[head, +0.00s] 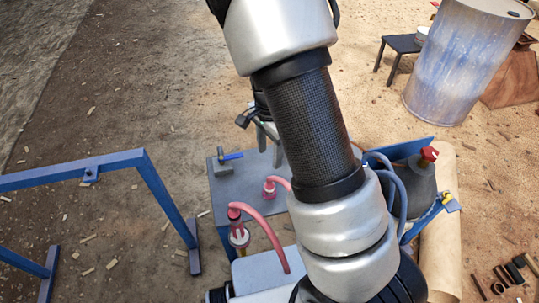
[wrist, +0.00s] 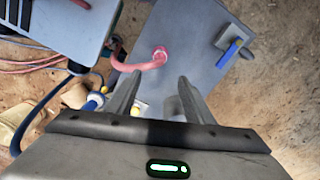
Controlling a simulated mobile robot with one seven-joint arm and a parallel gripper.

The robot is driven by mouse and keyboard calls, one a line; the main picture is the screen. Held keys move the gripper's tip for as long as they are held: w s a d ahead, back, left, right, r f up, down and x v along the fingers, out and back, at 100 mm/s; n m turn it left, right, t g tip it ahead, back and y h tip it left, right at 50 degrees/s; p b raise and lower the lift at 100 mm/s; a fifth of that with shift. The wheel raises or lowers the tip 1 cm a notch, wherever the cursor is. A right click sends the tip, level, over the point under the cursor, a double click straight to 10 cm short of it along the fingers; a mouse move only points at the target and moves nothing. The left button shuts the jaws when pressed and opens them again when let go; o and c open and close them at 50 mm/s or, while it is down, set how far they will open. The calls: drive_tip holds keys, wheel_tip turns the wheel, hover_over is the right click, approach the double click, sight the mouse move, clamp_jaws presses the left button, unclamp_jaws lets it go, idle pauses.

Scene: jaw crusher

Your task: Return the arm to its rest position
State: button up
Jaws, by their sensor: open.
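My arm crosses the head view from the top centre to the bottom right and covers much of the bench area. My gripper (head: 269,153) shows partly behind the arm, pointing down above the grey bench top (head: 228,187). In the wrist view my gripper (wrist: 157,83) has its two fingers apart, with nothing held between them. The grey bench top (wrist: 185,45) lies beyond the fingertips. A pink hose fitting (wrist: 159,54) appears just past the fingers, and a valve with a blue handle (wrist: 229,52) is to their right.
A blue metal frame (head: 110,160) stands at left. Pink hoses (head: 262,232) rise near the bench. A grey vessel with a red knob (head: 416,185) is right of my arm. A worn blue-white drum (head: 462,60) and a dark stool (head: 402,43) stand at upper right. Open ground lies upper left.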

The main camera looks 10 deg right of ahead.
idle(0.4)
drive_tip(key=s+a+r+n+t+y, duration=0.1)
drive_tip(key=s+r+n, duration=0.25)
drive_tip(key=r, duration=0.55)
drive_tip(key=s+a+r+n+t+y, duration=0.1)
drive_tip(key=s+r+n+t, duration=0.2)
drive_tip(key=r, duration=0.7)
drive_tip(key=s+d+r+n+t+h, duration=0.2)
drive_tip(key=s+r+n, duration=0.55)
drive_tip(key=s, duration=0.45)
wheel_tip(320, 180, up, 14)
drive_tip(key=p, duration=1.3)
drive_tip(key=shift+r, duration=0.25)
